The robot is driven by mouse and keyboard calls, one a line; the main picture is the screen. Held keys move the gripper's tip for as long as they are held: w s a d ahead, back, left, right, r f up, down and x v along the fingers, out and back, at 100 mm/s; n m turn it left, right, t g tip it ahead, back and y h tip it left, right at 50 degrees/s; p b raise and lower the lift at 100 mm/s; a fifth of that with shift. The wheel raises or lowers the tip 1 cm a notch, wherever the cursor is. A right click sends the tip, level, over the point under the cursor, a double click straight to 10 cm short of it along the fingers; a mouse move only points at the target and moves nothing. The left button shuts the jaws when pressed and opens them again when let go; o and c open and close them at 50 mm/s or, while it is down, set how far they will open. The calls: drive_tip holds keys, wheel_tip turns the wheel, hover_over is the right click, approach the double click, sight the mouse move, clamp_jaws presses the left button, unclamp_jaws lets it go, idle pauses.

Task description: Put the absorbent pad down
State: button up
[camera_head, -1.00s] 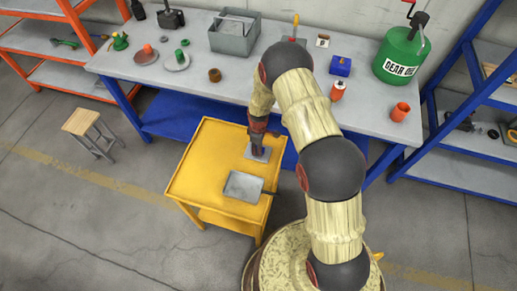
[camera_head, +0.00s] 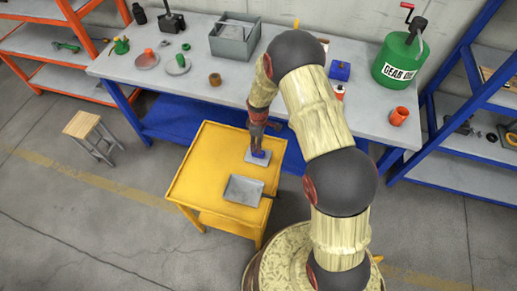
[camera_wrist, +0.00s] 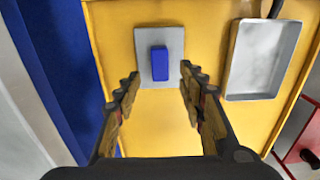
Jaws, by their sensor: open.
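A flat grey square (camera_head: 250,159), seemingly the absorbent pad, lies on the yellow cart top near its back right corner. A small blue block (camera_head: 261,154) sits on it; whether the block is part of the pad I cannot tell. In the wrist view the grey square (camera_wrist: 160,36) lies flat, with the blue block (camera_wrist: 160,63) upright near its middle. My gripper (camera_wrist: 160,77) is open and empty, its fingers on either side of the block's line and apart from it. In the head view my gripper (camera_head: 257,143) is just above the block.
A shallow grey metal tray (camera_head: 243,190) with a dark handle lies on the yellow cart (camera_head: 200,180), beside the square. The cart's left part is clear. The grey workbench (camera_head: 130,65) behind carries several items, including a green gear oil can (camera_head: 397,60).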

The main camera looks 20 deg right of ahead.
drive_tip(key=s+r+m+t, duration=0.1)
drive_tip(key=s+r+m, duration=0.15)
drive_tip(key=r, duration=1.25)
drive_tip(key=s+r+m+t, duration=0.15)
drive_tip(key=s+r, duration=0.25)
drive_tip(key=r, duration=1.2)
drive_tip(key=s+r+m+t, duration=0.1)
drive_tip(key=s+r+m, duration=0.2)
drive_tip(key=s+r, duration=0.4)
drive_tip(key=s+r+m+t, duration=0.2)
drive_tip(key=s+r+m, duration=0.2)
drive_tip(key=s, duration=1.2)
wheel_tip(320, 180, up, 4)
drive_tip(key=shift+f, duration=0.15)
drive_tip(key=shift+f, duration=0.1)
wheel_tip(320, 180, down, 6)
drive_tip(key=b, duration=0.6)
